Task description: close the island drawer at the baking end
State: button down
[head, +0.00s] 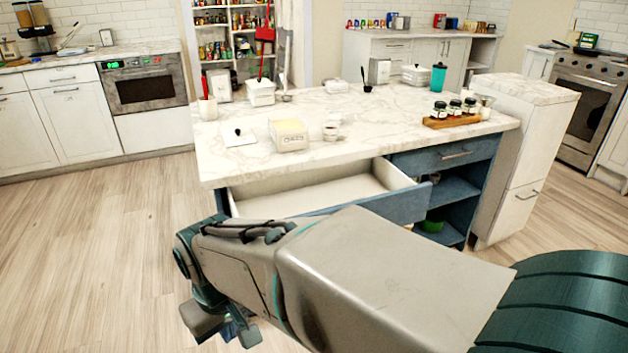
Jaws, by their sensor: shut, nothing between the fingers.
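The island (215,172) has a white marble top and blue cabinets. A wide drawer (413,204) with a blue front and pale inside is pulled out from under its left part. The visible inside looks empty. My arm crosses in front and hides much of the drawer front and its handle. My gripper (224,328) is low, left of the arm, in front of the island's left end. It is shut and empty. It appears apart from the drawer, though the exact gap is hard to tell.
A second blue drawer (446,156) at right is shut, above open shelves (452,188). A cream box (288,135), white canisters and a wooden tray (452,121) of jars stand on top. Wooden floor (95,240) is clear to the left. A white cabinet (512,185) adjoins at right.

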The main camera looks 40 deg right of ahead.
aim_at(390, 194)
jog(key=k, duration=0.55)
jog(key=z, duration=0.85)
jog(key=i, duration=1)
